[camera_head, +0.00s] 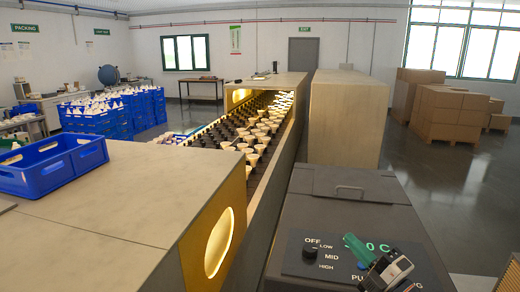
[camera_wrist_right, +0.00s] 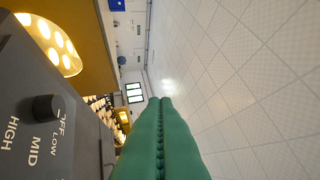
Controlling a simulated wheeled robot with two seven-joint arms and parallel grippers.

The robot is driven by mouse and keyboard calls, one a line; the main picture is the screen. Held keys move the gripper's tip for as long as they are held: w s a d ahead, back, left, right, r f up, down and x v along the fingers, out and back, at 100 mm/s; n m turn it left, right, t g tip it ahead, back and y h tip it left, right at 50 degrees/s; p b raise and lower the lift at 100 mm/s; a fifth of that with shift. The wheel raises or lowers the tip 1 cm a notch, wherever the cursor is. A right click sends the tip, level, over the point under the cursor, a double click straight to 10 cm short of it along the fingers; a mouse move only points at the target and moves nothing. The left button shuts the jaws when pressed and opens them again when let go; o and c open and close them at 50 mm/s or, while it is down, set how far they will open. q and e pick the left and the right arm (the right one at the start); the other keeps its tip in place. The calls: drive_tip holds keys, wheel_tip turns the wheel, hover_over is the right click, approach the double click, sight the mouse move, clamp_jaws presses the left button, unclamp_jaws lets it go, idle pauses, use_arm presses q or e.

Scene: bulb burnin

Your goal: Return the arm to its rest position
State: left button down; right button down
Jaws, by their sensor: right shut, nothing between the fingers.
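My right gripper (camera_head: 350,241) is above the sloping top of the dark control box (camera_head: 335,212), to the right of its black knob (camera_head: 310,252). Its green fingers are shut together, with nothing between them. In the right wrist view the closed green fingers (camera_wrist_right: 160,103) point away from the camera, with the knob (camera_wrist_right: 45,107) to their left. The gripper is apart from the knob. The knob sits beside the labels OFF, LOW, MID and HIGH; I cannot tell its exact setting. My left gripper is not in view.
A lit conveyor (camera_head: 245,140) carries rows of bulbs beside the control box. A blue crate (camera_head: 52,170) stands on the tan housing at left. Blue crates (camera_head: 110,110) and cardboard boxes (camera_head: 447,115) stand farther back. Open floor (camera_head: 440,195) lies at right.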

drive_tip(key=s+d+f+m+g+h, duration=0.25)
drive_tip(key=s+f+m+h, duration=0.25)
drive_tip(key=f+m+h, duration=0.3)
drive_tip(key=s+d+f+m+g+h, duration=0.1)
drive_tip(key=s+d+f+m+h, duration=0.4)
drive_tip(key=m, duration=0.6)
drive_tip(key=s+a+f+m+g+y, duration=0.1)
drive_tip(key=s+a+f+g, duration=0.2)
drive_tip(key=s+f+g, duration=0.5)
drive_tip(key=s+a+f+m+g+y, duration=0.1)
drive_tip(key=s+a+f+g, duration=0.4)
drive_tip(key=s, duration=0.6)
wheel_tip(320, 180, down, 30)
drive_tip(key=s+f+b, duration=0.1)
drive_tip(key=s+b, duration=0.1)
drive_tip(key=b, duration=0.1)
drive_tip(key=s+d+f, duration=0.2)
drive_tip(key=s+f, duration=0.6)
drive_tip(key=s+d+f+b, duration=0.1)
drive_tip(key=s+f, duration=0.7)
drive_tip(key=shift+d+f+g+b, duration=0.2)
drive_tip(key=shift+d+g+b, duration=0.1)
drive_tip(key=shift+d+g, duration=0.15)
